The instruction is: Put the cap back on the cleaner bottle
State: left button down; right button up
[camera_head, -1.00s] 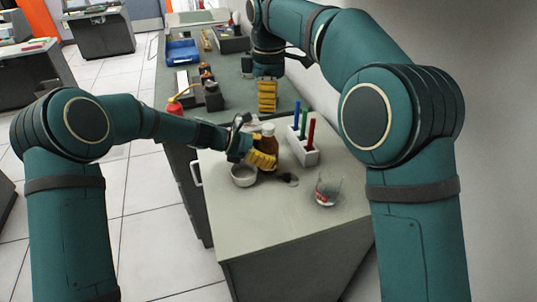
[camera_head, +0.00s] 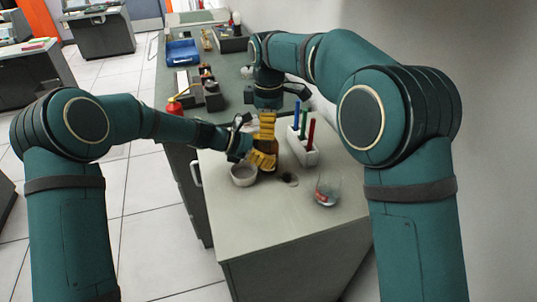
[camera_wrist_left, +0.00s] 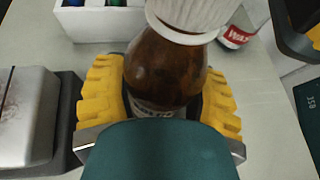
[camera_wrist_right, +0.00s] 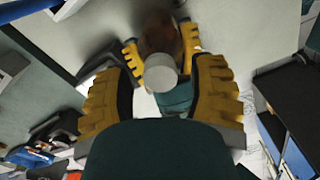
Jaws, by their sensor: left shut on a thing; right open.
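The brown bottle (camera_wrist_left: 165,70) stands upright on the near desk, with a white ribbed cap (camera_wrist_left: 190,15) at its top. The pale cap top (camera_wrist_right: 160,72) also shows in the right wrist view. Whether the cap is seated or loose cannot be told. My left gripper (camera_head: 262,158) is shut around the bottle's body, a yellow finger on each side, hiding most of its label. My right gripper (camera_head: 267,130) is open and points down just above the bottle. In the right wrist view its fingers (camera_wrist_right: 162,85) stand either side of the cap, apart from it.
A white rack (camera_head: 301,150) with blue, green and red sticks stands close on the right. A small dark round thing (camera_head: 289,179) and a clear glass with a red label (camera_head: 327,188) lie nearer. The desk front is clear.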

jog(key=shift+f, duration=0.1)
grip_shut()
dwell(0.3)
jog(key=m, duration=0.4)
jog(key=shift+m, duration=0.4)
jog(key=m, duration=0.5)
jog(key=shift+c, duration=0.6)
grip_release()
